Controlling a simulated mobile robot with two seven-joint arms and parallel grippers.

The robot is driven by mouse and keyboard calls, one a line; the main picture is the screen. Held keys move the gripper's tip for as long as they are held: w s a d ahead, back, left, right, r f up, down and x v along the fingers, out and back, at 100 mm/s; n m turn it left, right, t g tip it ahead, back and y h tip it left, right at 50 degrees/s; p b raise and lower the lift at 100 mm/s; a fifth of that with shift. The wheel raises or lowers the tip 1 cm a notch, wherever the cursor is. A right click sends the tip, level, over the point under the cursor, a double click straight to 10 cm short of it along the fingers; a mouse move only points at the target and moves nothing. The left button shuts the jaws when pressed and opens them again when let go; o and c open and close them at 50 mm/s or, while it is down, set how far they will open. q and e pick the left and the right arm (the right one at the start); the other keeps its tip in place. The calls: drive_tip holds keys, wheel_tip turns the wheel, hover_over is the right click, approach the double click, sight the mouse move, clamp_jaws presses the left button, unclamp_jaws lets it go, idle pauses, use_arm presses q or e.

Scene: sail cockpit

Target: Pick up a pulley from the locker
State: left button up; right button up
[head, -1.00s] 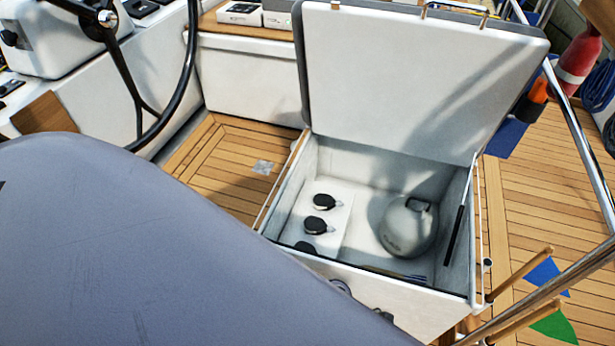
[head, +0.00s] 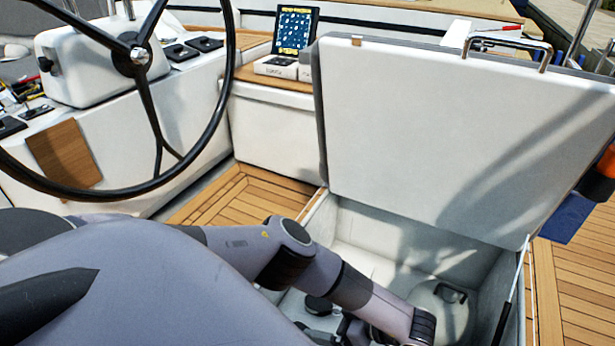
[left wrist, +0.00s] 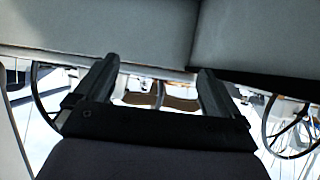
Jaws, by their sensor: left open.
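The locker (head: 365,210) stands open at lower right in the head view, its lid raised. A dark round top on a pale base inside it looks like a pulley (head: 318,305); other pulleys are hidden by my arm or below the picture. My left arm reaches across the locker opening, and its far end drops towards the bottom edge, so the gripper is not clear there. In the left wrist view my left gripper (left wrist: 157,75) has its two fingers apart with nothing between them up close. My right gripper is not seen.
A grey rounded kettle-like item (head: 452,312) sits at the locker's right side. The raised lid (head: 430,140) blocks the space behind. A steering wheel (head: 140,60) and console stand at left. A tablet (head: 293,30) stands at the back. Wooden deck (head: 575,285) is clear at right.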

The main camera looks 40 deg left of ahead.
use_arm(q)
wheel_tip(320, 180, down, 9)
drive_tip(key=b, duration=0.6)
drive_tip(key=shift+d+r+b, duration=0.1)
drive_tip(key=shift+r+b, duration=0.1)
drive_tip(key=shift+b, duration=0.1)
drive_tip(key=shift+f+b, duration=0.55)
drive_tip(key=shift+s+a+f, duration=0.15)
drive_tip(key=shift+a+f, duration=0.2)
drive_tip(key=shift+a, duration=0.05)
drive_tip(key=x, duration=0.1)
drive_tip(key=b+x, duration=0.1)
drive_tip(key=x, duration=0.1)
drive_tip(key=b+x, duration=0.1)
drive_tip(key=x, duration=0.1)
drive_tip(key=shift+s+d+f, duration=0.1)
drive_tip(key=shift+s+f, duration=0.3)
drive_tip(key=shift+a+f, duration=0.1)
drive_tip(key=shift+a, duration=0.25)
drive_tip(key=c, duration=1.3)
drive_tip(key=shift+o, duration=0.2)
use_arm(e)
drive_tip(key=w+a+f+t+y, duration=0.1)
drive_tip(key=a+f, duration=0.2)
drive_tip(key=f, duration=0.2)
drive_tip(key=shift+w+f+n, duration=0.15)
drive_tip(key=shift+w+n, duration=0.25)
